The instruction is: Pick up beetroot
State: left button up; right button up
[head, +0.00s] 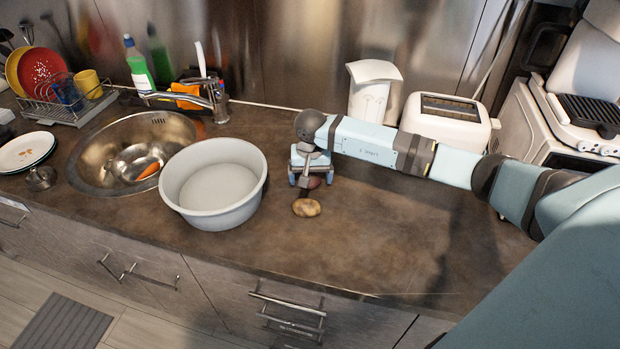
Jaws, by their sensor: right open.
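The beetroot (314,183) looks like a small dark reddish lump on the brown countertop, partly hidden by my right gripper. My right gripper (309,179) points down right over it, with its fingers apart. I cannot tell whether the fingers touch the beetroot. My left gripper is not in view.
A brown potato (306,207) lies just in front of the gripper. A large white bowl (212,216) stands to the left, beside the sink (90,165) with a small bowl in it. A toaster (450,121) and a white container (369,98) stand behind. The front right counter is clear.

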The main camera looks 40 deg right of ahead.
jog(key=shift+c, duration=0.5)
jog(key=c, duration=0.9)
jog(key=shift+c, duration=0.2)
notch_tip(320, 180, up, 20)
jog(key=b, duration=0.1)
